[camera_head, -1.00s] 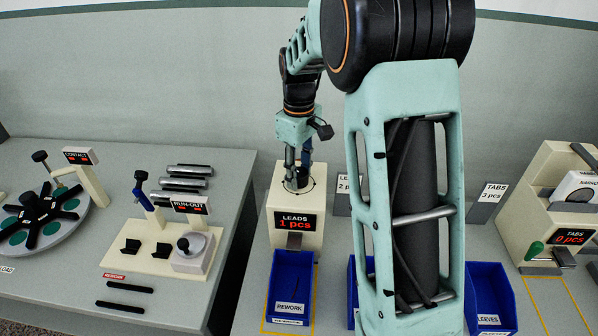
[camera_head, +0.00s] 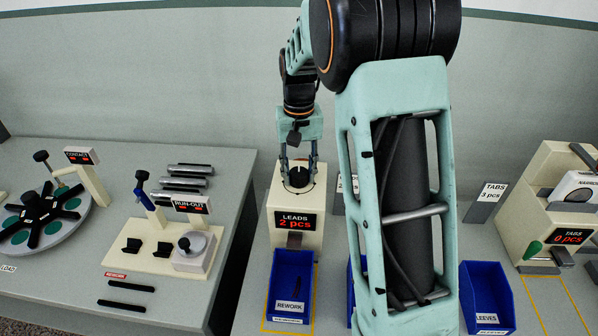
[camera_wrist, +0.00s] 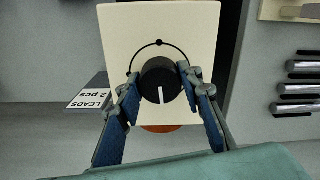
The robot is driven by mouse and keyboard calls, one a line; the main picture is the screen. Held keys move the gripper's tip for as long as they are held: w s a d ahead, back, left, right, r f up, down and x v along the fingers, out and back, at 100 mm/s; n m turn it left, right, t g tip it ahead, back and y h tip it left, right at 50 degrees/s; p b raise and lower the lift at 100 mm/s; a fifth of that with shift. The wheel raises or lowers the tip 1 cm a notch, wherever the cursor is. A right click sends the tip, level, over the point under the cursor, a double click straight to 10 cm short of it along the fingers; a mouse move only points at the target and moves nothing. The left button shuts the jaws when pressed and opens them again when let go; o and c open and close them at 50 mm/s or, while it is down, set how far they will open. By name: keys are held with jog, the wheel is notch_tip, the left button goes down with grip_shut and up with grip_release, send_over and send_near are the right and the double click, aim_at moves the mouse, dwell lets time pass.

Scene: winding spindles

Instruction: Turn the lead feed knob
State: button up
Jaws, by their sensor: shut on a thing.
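The lead feed knob (camera_wrist: 161,82) is a round black knob with a white pointer line, on top of the cream lead feeder (camera_head: 283,203). In the wrist view the pointer line points toward the bottom of the picture, away from a black dot on the ring around the knob. My gripper (camera_head: 299,172) points down over the feeder, and its blue-padded fingers (camera_wrist: 161,84) are shut on the knob from both sides. The feeder's display (camera_head: 297,221) reads "LEADS 2 pcs".
A blue rework bin (camera_head: 288,290) stands in front of the feeder. A "LEADS 2 pcs" card (camera_wrist: 90,98) stands beside it. The run-out gauge (camera_head: 190,245) is on the left table, and the tabs feeder (camera_head: 567,205) is at the right.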

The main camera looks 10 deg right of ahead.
aim_at(298, 172)
jog(key=shift+m, duration=0.5)
jog(key=o, duration=1.2)
jog(key=shift+c, duration=0.2)
notch_tip(298, 172, up, 12)
